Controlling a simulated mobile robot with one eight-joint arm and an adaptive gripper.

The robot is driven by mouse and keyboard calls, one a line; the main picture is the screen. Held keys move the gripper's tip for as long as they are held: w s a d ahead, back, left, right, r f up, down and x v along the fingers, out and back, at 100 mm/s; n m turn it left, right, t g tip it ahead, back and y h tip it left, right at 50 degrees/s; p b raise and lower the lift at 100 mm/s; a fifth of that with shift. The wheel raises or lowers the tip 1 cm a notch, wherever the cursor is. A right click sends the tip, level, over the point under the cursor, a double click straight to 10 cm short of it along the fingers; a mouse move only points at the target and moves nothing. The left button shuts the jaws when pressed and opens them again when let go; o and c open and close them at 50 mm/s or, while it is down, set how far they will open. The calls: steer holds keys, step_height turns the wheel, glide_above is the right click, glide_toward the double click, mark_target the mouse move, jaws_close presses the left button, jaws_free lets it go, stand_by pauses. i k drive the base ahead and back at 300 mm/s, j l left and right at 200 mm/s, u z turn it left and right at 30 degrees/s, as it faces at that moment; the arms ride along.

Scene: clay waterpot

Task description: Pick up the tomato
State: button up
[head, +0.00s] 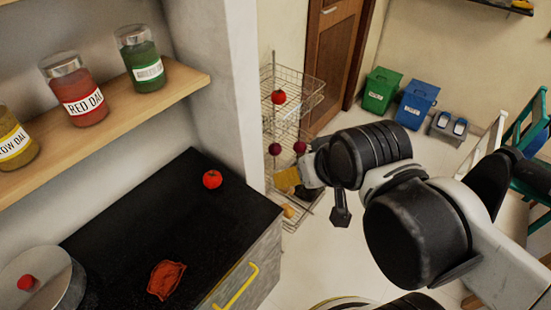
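A red tomato (212,179) sits near the back right of the black countertop (120,215), close to the wall. Another red, tomato-like item (279,97) lies in the upper basket of the wire rack. My gripper (340,212) is seen in part, hanging dark below my arm's wrist, to the right of the counter and apart from the tomato on it. I cannot make out both fingers, so whether it is open or shut does not show.
The wire rack (292,83) stands just beyond the counter, behind my arm. A steel pot (58,274) with a red knob-like top and an orange-red crumpled item (166,280) are on the counter. A shelf of jars (150,105) hangs above. Green (381,92) and blue (415,103) bins stand behind.

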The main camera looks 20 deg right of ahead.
mark_target(212, 179)
steer(key=k+j+z, duration=0.3)
steer(key=j, duration=0.25)
steer(key=k+j+z, duration=0.3)
steer(key=j, duration=0.15)
